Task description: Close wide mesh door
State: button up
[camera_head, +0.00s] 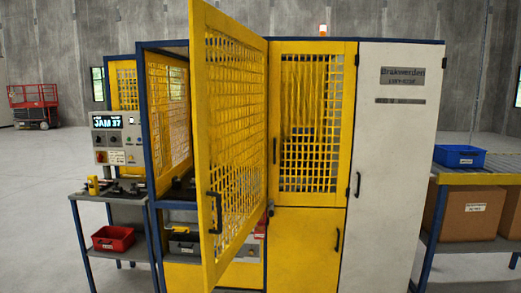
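The wide yellow mesh door (240,150) stands open in the head view. It is hinged at its right edge and swings out toward me, with its free left edge nearest. A dark handle (215,212) is on its lower left side. The opening behind it shows part of the machine's inside, and the door hides much of the rest. A narrower yellow mesh door (311,125) to its right looks shut. My gripper is not in view.
A control panel (118,140) and a side table (105,194) with a red bin (113,239) are at the left. A white cabinet panel (390,165) is at the right, beside a roller table with a blue bin (459,157) and cardboard boxes (465,211).

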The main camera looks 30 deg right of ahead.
aim_at(201, 14)
jog(key=z, duration=0.8)
jog(key=i, duration=1)
jog(key=z, duration=0.5)
jog(key=k, duration=0.5)
jog(key=u, duration=0.05)
